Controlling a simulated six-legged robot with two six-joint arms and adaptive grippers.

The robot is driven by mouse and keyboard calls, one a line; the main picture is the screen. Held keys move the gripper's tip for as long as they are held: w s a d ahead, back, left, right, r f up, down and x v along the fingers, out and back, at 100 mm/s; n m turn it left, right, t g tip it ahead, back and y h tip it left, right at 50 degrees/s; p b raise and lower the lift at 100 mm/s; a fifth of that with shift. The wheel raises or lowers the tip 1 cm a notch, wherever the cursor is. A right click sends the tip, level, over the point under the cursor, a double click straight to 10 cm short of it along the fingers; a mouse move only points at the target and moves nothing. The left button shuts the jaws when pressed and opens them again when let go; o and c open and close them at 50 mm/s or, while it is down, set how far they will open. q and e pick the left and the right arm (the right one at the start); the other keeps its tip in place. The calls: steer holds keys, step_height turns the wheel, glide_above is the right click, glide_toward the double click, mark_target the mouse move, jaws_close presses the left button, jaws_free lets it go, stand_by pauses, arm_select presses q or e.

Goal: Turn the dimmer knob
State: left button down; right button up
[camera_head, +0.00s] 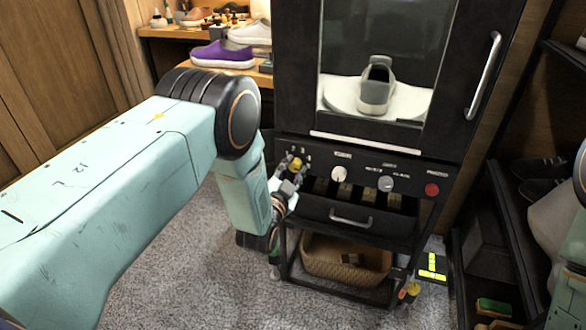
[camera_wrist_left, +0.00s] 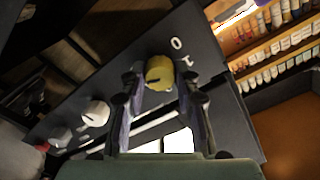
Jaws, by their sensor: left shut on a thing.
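A yellow knob (camera_head: 296,163) sits at the left end of the black control panel (camera_head: 318,158) under the cabinet. My left gripper (camera_head: 287,184) is at this knob, its fingers shut around it. In the left wrist view the yellow knob (camera_wrist_left: 159,72) shows between the two fingertips, beside white "0" and "1" marks. A white knob (camera_head: 338,173) and a grey knob (camera_head: 386,183) are further right on the panel, untouched. The small labels are too blurred to tell which knob is the dimmer. My right gripper is not in view.
A red button (camera_head: 431,189) is at the panel's right end. Below are a drawer with a handle (camera_head: 351,217) and a wicker basket (camera_head: 347,262). A sneaker (camera_head: 376,87) stands inside the cabinet. A purple shoe (camera_head: 222,55) is on the shelf at the left. Carpet is clear in front.

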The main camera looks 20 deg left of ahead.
arm_select(q)
steer(key=shift+m, duration=0.4)
steer(key=c, duration=1)
jaws_free()
steer(key=s, duration=1.2)
steer(key=shift+a, duration=0.2)
